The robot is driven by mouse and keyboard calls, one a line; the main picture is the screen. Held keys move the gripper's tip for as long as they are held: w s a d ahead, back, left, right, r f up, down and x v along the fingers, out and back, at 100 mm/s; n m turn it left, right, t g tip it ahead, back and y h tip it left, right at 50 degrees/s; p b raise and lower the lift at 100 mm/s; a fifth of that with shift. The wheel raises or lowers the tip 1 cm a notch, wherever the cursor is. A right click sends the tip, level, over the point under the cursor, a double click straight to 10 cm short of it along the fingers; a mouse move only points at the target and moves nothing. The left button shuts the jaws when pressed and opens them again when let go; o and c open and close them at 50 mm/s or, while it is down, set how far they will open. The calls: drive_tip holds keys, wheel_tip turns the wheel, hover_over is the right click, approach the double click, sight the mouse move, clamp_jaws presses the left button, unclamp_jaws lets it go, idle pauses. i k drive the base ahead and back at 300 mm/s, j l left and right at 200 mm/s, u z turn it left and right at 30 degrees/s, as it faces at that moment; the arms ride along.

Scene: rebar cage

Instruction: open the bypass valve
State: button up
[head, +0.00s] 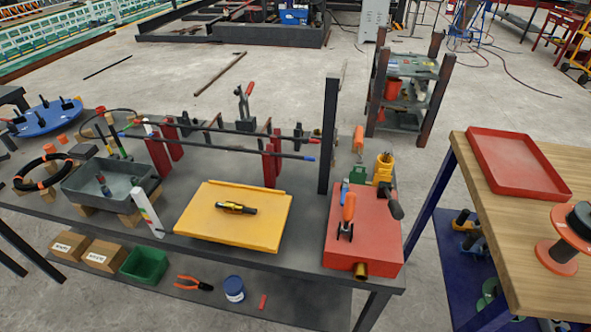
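A red box (362,232) sits at the right end of the dark workbench. On its top stands an orange-handled lever (348,208) on a black base, upright and slightly tilted. A small blue handle (344,190) is behind it, near the back left edge. A yellow fitting (383,168) with a black handle (395,207) is at the back right. A brass pipe end (361,270) sticks out of the box's front. No label shows which of these is the bypass valve, and I cannot tell its setting. My gripper is not in view.
A yellow tray (232,232) holding a black and yellow tool (236,208) lies left of the box. A dark post (328,138) rises behind the box's left side. Horizontal bars (220,147) span the bench's back. A wooden table (520,235) stands right, across a gap.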

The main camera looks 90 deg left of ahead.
sight(345, 190)
drive_tip(key=u, duration=1.7)
drive_tip(key=k+j+u, duration=0.2)
drive_tip(key=i, duration=0.1)
